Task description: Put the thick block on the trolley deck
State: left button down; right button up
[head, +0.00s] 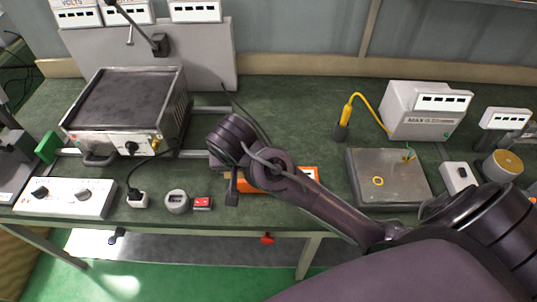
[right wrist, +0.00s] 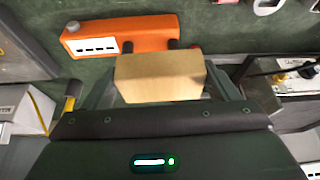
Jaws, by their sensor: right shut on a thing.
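A pale wooden block (right wrist: 160,78) is between the fingers of my right gripper (right wrist: 163,88) in the right wrist view. The gripper is shut on it. In the head view my right arm reaches in from the lower right to mid-bench, and my right gripper (head: 232,186) points down there, mostly hidden by the arm. The block is mostly or wholly hidden by the arm in that view. I cannot pick out a trolley deck with certainty. My left gripper is not in view.
An orange device (right wrist: 125,36) lies just beyond the block. A box heater (head: 125,110) stands left on the green bench, with metal rails (head: 205,110) beside it. A grey plate (head: 365,190) and a white meter (head: 405,110) are right. Small items line the front edge.

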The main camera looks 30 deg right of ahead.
jog(key=shift+w+r, duration=0.5)
notch_tip(320, 180, down, 6)
jog(key=p, duration=0.3)
send_over(248, 204)
jog(key=s, duration=0.1)
jog(key=f, duration=0.9)
jog(key=shift+s+a+f, duration=0.15)
jog(key=shift+a+f, duration=0.05)
jog(key=shift+a, duration=0.15)
notch_tip(248, 204, down, 3)
jog(key=shift+f, duration=0.1)
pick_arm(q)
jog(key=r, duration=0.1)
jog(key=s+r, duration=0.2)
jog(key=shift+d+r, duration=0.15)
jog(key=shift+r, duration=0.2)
pick_arm(e)
jog(key=shift+f, duration=0.3)
jog(key=shift+f+m, duration=0.1)
jog(key=shift+m, duration=0.2)
jog(key=o, duration=1.1)
